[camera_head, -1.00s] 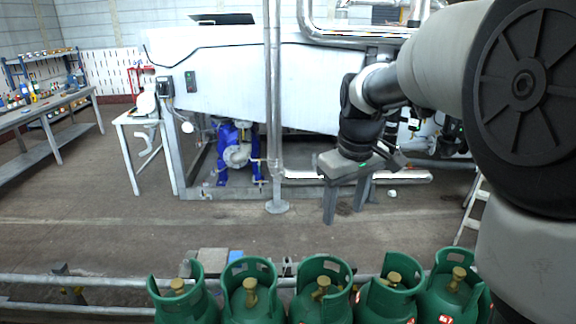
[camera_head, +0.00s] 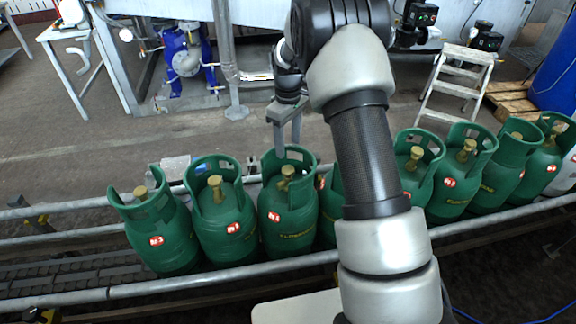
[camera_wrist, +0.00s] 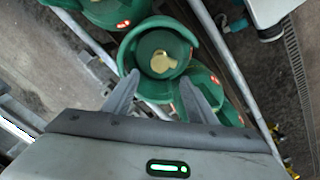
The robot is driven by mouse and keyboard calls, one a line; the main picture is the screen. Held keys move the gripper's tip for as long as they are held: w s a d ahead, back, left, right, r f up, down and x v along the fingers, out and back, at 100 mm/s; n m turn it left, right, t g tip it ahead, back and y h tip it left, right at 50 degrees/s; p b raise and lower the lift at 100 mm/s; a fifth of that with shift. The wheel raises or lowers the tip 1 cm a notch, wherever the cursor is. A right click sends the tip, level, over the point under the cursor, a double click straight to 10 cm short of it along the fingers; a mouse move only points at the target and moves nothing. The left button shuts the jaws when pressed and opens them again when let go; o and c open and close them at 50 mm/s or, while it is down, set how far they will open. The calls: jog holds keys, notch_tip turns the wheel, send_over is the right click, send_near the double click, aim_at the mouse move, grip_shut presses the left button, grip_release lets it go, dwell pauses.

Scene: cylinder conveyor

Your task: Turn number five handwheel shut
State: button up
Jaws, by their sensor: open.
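A row of green gas cylinders stands on the conveyor, each with a brass handwheel inside its collar. Red labels mark them, but their numbers are too small to read surely, so I cannot tell which is number five. My gripper (camera_head: 288,143) is above the third cylinder from the left (camera_head: 288,215), fingers pointing down. That cylinder's brass handwheel (camera_head: 287,173) sits just below the fingertips. In the wrist view my gripper (camera_wrist: 154,84) is open and empty. A brass handwheel (camera_wrist: 162,62) shows ahead, between the finger lines, apart from both fingers.
The collar (camera_wrist: 188,37) rings the handwheel closely. Neighbouring cylinders (camera_head: 222,215) stand close on both sides. Conveyor rails (camera_head: 75,301) run along the row. My arm hides part of the row. A step ladder (camera_head: 457,85) and blue machine (camera_head: 186,62) stand behind; floor between is clear.

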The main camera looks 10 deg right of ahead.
aim_at(288, 169)
notch_tip(288, 169, down, 10)
jog(key=shift+r, duration=0.15)
jog(key=shift+c, duration=0.6)
jog(key=c, duration=0.9)
jog(key=shift+c, duration=0.2)
